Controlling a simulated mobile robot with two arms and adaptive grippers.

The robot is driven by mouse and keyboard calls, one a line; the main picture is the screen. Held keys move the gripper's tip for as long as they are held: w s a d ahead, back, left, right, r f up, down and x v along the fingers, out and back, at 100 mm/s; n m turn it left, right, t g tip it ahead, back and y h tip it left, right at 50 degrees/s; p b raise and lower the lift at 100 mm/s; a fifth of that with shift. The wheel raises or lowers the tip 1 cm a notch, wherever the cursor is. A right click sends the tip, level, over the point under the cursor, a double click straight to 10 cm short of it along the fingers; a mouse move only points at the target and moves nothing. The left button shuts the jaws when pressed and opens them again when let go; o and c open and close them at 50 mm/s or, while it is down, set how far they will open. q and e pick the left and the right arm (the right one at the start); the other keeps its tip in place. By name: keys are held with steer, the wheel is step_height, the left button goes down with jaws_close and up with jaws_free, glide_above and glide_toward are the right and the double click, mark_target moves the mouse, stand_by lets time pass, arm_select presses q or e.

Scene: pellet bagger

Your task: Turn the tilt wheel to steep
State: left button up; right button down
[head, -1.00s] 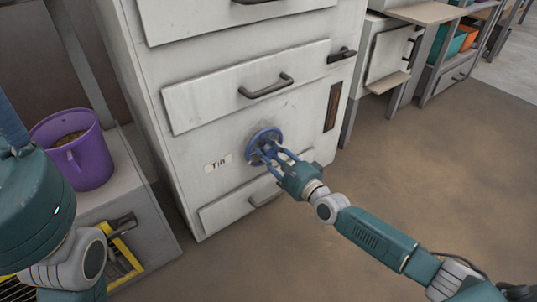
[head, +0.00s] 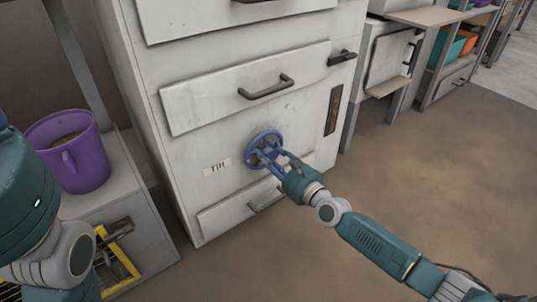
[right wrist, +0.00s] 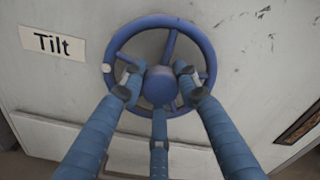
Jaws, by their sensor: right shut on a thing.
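The blue tilt wheel (head: 264,149) is mounted low on the front of the white cabinet. In the right wrist view the wheel (right wrist: 201,38) shows its spokes, a central hub and a pale dot on the left part of its rim. A "Tilt" label (head: 217,167) sits left of the wheel; it also shows in the right wrist view (right wrist: 60,43). My right gripper (head: 272,155) is shut on the wheel, its blue fingers at the hub and spokes inside the rim. My left gripper is out of view; only part of my left arm shows at the left edge.
The white cabinet (head: 185,150) has drawer-like panels with dark handles above and below the wheel. A purple bucket (head: 85,160) stands on a grey ledge at left. Shelves with coloured bins (head: 467,44) stand at back right. The brown floor right of the cabinet is clear.

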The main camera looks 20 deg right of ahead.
steer(key=shift+s+a+f, duration=0.15)
steer(key=shift+a+f, duration=0.05)
steer(key=shift+a, duration=0.1)
steer(key=c, duration=1.6)
jaws_free()
steer(key=o, duration=0.3)
steer(key=shift+r, duration=0.1)
steer(key=shift+o, duration=0.2)
steer(key=shift+d+r, duration=0.1)
steer(key=v, duration=1.2)
